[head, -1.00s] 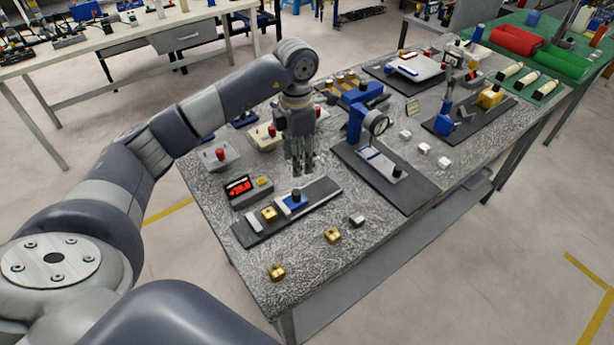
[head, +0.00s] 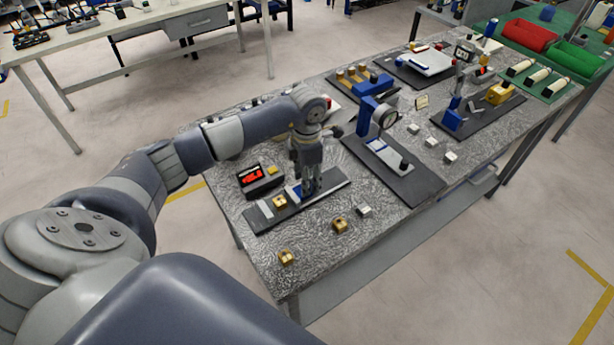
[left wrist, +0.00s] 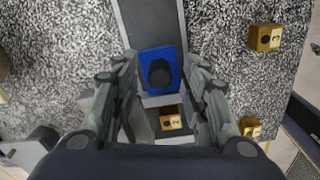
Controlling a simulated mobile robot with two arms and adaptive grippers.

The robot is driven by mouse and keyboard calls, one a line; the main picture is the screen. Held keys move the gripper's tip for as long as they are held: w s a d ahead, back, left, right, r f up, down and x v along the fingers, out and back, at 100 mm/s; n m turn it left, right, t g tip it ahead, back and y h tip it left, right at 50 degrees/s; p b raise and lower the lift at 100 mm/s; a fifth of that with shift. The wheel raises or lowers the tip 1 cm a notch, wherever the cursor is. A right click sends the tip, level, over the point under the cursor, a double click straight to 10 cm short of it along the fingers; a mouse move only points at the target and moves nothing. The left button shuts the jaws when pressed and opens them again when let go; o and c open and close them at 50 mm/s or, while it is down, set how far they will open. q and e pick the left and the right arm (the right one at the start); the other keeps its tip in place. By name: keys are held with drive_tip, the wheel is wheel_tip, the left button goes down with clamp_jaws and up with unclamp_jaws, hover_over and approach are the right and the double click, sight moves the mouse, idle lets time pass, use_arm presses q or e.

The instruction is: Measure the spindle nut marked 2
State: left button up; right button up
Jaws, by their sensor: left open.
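The brass nut marked 2 (left wrist: 172,120) lies on the measuring slide (head: 331,186), between its end jaw (head: 264,210) and the blue carriage (left wrist: 158,70); it shows in the head view (head: 280,202). I cannot tell whether both jaws touch it. The carriage has a black knob (left wrist: 160,73). My left gripper (head: 311,190) is open and low over the carriage, its fingers either side of the knob. In the head view the gripper hides most of the carriage. A readout (head: 252,177) with red digits, too small to read, stands behind the slide.
The nut marked 3 (left wrist: 264,38) and another brass nut (head: 286,257) sit near the table's front edge, beside a small grey block (head: 364,211). A blue gauge stand (head: 367,117) is right of the slide. Further fixtures fill the table's far end.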

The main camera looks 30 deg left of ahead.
sight(295, 194)
use_arm(q)
drive_tip(key=c, duration=0.8)
drive_tip(key=shift+c, duration=0.5)
drive_tip(key=shift+s+a, duration=0.4)
drive_tip(key=shift+s, duration=0.45)
drive_tip(key=shift+s+a, duration=0.4)
drive_tip(key=shift+s, duration=0.45)
use_arm(e)
drive_tip(key=shift+s+a, duration=0.1)
drive_tip(key=shift+s, duration=0.55)
drive_tip(key=shift+w, duration=0.1)
use_arm(q)
drive_tip(key=o, duration=0.9)
